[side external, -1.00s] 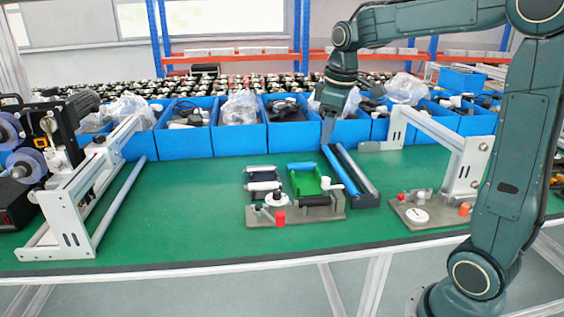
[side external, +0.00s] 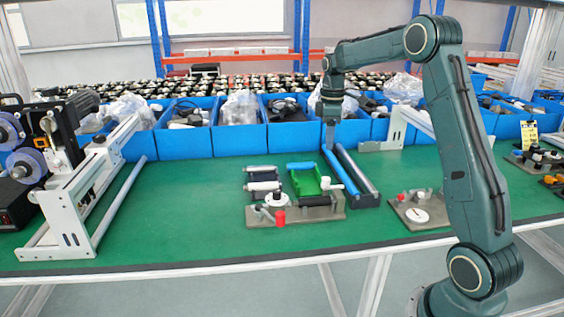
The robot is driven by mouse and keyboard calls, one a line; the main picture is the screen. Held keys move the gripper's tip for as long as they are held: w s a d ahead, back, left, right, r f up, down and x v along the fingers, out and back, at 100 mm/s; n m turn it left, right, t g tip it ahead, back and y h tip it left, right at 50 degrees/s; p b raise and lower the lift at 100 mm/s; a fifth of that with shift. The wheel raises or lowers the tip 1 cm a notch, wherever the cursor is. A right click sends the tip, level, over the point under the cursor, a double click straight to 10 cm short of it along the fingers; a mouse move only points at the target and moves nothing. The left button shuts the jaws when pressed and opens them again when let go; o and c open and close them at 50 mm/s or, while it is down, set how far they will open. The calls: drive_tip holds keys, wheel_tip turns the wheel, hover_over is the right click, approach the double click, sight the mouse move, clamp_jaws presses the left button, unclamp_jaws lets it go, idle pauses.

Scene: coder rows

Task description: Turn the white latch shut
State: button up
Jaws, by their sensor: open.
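A grey fixture plate (side external: 258,220) lies on the green table in the middle. It carries a small white lever (side external: 336,186) at its right end, beside a green tray (side external: 306,183), and a white round part (side external: 274,199) with a red knob (side external: 280,217) at its left. I cannot tell for certain which white part is the latch, or its angle. My gripper (side external: 330,147) points down above the far end of the blue and dark rollers (side external: 356,178), behind and apart from the fixture. It is open and holds nothing visible; its fingertips are small here.
A second plate (side external: 403,206) with a white disc (side external: 416,215) lies to the right. White frames stand at left (side external: 70,210) and right. Blue bins (side external: 240,138) line the back. The green table (side external: 190,225) is clear left of the fixture.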

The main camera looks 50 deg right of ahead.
sight(326, 179)
drive_tip(key=shift+f, duration=6.85)
drive_tip(key=shift+c, duration=0.5)
drive_tip(key=c, duration=0.9)
